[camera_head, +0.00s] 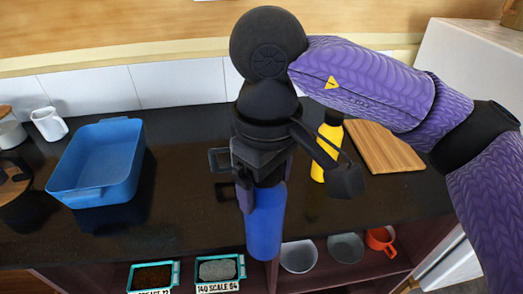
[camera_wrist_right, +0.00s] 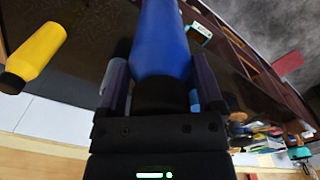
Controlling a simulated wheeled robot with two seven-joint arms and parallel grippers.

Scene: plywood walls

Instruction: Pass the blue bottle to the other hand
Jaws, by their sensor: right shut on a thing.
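The blue bottle (camera_head: 265,225) hangs below my right gripper (camera_head: 262,192) in the head view, roughly upright, in front of the dark counter's front edge. My right gripper is shut on the bottle's top part. In the right wrist view the bottle (camera_wrist_right: 160,40) stands between the two fingers of the gripper (camera_wrist_right: 160,90), its dark cap end close to the palm. The bottle's upper end is hidden by the gripper in the head view. My left gripper is not in view.
A blue bin (camera_head: 100,165) and white mug (camera_head: 49,124) stand left on the dark counter (camera_head: 185,190). Shelves below hold teal trays (camera_head: 219,272), bowls and an orange mug (camera_head: 380,240).

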